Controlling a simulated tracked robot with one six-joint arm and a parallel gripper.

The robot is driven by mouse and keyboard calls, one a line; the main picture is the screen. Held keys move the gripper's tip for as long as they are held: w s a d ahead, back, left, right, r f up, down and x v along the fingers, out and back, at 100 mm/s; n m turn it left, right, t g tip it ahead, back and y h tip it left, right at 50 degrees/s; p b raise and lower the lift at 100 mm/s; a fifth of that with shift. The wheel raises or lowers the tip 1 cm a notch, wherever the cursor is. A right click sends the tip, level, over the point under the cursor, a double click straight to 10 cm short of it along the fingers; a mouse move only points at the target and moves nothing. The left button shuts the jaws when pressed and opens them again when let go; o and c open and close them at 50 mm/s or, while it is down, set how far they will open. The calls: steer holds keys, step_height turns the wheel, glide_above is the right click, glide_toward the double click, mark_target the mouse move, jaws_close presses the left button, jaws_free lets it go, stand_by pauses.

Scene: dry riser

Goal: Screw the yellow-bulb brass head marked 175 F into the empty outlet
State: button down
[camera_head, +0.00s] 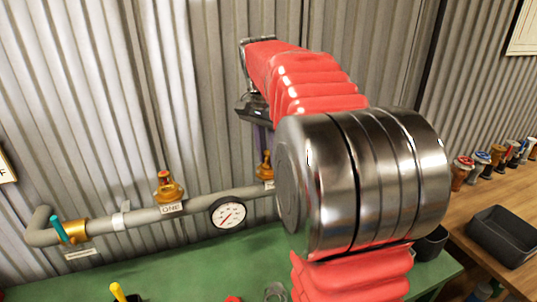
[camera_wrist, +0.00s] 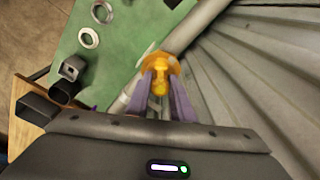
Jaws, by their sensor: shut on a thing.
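My gripper (camera_wrist: 161,84) has its purple fingers on both sides of a yellow-orange brass head (camera_wrist: 160,88) and is shut on it. A wider orange-brass collar (camera_wrist: 173,64) shows just beyond the head, at the grey pipe. I cannot tell whether head and collar are threaded together or only touching. In the head view the brass piece (camera_head: 265,166) stands over the pipe (camera_head: 110,224), beneath my gripper (camera_head: 262,142); my arm hides what lies to its right. The marking on the head is not readable.
Another brass outlet with a head (camera_head: 168,188), labelled ONE, sits left on the pipe. A gauge (camera_head: 228,213) and a teal-handled valve (camera_head: 62,232) are on it too. Several coloured heads (camera_head: 482,163) and a black bin (camera_head: 503,236) are on the wooden bench. Loose rings (camera_wrist: 89,38) lie on the green surface.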

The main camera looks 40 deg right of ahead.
steer(key=m, duration=0.5)
steer(key=shift+m+g, duration=0.3)
steer(key=shift+g, duration=0.1)
steer(key=c, duration=1.5)
jaws_free()
steer(key=n, duration=0.4)
steer(key=shift+n+t, duration=0.3)
steer(key=shift+n, duration=0.6)
